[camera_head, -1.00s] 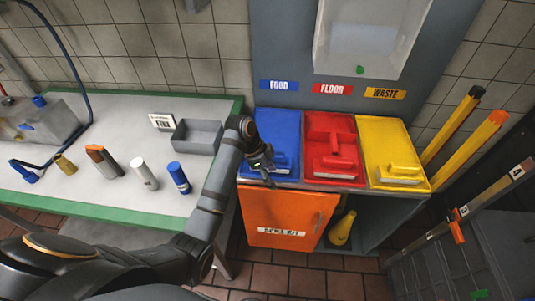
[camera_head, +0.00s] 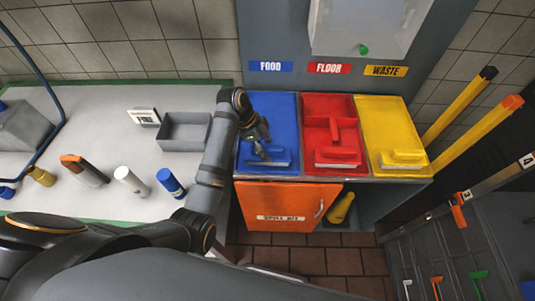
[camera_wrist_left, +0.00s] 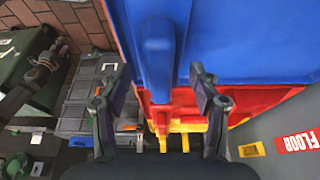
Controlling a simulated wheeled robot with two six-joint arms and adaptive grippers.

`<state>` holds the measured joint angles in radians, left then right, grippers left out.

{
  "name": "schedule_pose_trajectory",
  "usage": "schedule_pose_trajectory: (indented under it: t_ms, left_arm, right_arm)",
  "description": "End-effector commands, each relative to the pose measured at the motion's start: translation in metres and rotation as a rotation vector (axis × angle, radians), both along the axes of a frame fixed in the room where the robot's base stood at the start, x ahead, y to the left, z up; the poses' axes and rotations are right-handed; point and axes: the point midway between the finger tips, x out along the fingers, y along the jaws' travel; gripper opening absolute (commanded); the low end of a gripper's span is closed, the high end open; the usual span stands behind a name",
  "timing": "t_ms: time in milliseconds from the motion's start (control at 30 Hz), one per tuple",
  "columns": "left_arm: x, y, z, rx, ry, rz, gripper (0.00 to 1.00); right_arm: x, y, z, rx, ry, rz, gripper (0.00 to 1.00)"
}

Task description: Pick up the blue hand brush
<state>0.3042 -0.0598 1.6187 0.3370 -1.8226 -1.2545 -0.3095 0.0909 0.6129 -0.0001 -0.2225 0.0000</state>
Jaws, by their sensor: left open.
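The blue hand brush (camera_head: 281,157) lies on the blue tray (camera_head: 284,112) under the FOOD label, with its pale bristles towards the front edge. My left gripper (camera_head: 262,150) hangs over the left part of this tray and hides some of the brush. In the left wrist view, the blue brush's handle (camera_wrist_left: 157,45) shows between and beyond the two spread fingers of the left gripper (camera_wrist_left: 160,72). The gripper is open and nothing is clasped in it. I cannot tell whether a finger touches the brush. My right gripper is not in view.
A red tray (camera_head: 318,107) and a yellow tray (camera_head: 385,112), each with a brush, adjoin on the right. An orange door (camera_head: 280,197) stands below. Yellow poles (camera_head: 462,103) lean at right.

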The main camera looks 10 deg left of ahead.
Motion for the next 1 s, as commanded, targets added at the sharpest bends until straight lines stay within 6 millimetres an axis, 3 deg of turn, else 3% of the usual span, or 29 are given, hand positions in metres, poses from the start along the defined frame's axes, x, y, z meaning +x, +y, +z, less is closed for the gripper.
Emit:
schedule_pose_trajectory:
  t_ms: [200, 400, 633, 1000]
  left_arm:
    - [0.001, -0.01, -0.019, -0.002, 0.004, 0.0, 0.62]
    - [0.004, -0.019, -0.045, 0.0, 0.0, 0.001, 0.62]
    - [0.004, -0.02, -0.048, 0.0, -0.001, 0.001, 0.62]
    - [0.005, -0.02, -0.047, 0.0, -0.002, 0.001, 0.14]
  right_arm:
    - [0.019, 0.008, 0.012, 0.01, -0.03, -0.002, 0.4]
    - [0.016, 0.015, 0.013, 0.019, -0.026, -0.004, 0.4]
    - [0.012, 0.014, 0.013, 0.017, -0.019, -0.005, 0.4]
    - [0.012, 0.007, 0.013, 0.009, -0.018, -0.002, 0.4]
